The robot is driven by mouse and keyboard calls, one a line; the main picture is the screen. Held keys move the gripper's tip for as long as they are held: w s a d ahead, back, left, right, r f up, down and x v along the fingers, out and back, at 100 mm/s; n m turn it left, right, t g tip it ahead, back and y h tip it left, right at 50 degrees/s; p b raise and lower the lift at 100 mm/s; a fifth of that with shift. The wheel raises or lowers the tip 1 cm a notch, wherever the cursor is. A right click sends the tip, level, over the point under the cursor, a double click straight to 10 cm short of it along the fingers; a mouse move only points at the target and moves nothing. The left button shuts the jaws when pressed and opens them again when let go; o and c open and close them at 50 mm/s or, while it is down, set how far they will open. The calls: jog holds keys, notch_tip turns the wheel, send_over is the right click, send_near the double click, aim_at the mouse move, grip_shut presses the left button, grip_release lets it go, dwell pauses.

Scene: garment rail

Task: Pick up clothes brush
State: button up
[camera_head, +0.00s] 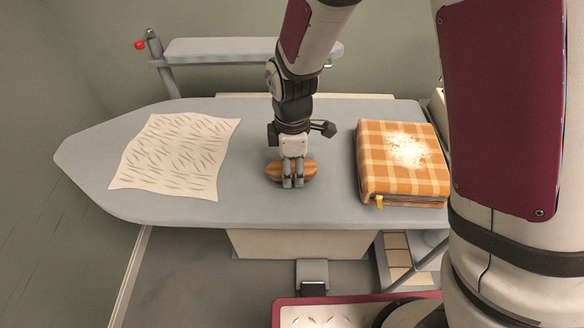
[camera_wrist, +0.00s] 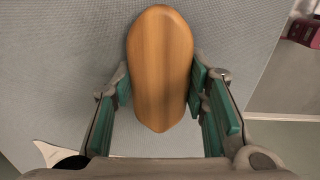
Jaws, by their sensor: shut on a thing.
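The clothes brush (camera_head: 307,172) has an oval wooden back and lies on the grey ironing board (camera_head: 80,160), near the middle. My gripper (camera_head: 292,184) reaches straight down onto it. In the wrist view the brush (camera_wrist: 160,70) runs lengthwise between the two green-padded fingers of my gripper (camera_wrist: 161,92), one on each long side. The gripper is shut on the brush. The underside of the brush is hidden, and I cannot tell whether it still touches the board.
A patterned cream cloth (camera_head: 178,155) lies flat to the left on the board. A folded orange checked cloth (camera_head: 400,165) with pale specks on top sits to the right. A narrow grey padded arm (camera_head: 225,50) stands behind the board. The board between brush and cream cloth is clear.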

jog(key=shift+r, duration=0.15)
notch_tip(320, 180, up, 4)
jog(key=shift+w+f, duration=0.1)
jog(key=shift+f, duration=0.15)
jog(key=s+d+r+p, duration=0.1)
jog(key=s+p, duration=0.1)
jog(key=s, duration=1.4)
jog(key=shift+d, duration=0.2)
jog(key=shift+r, duration=0.1)
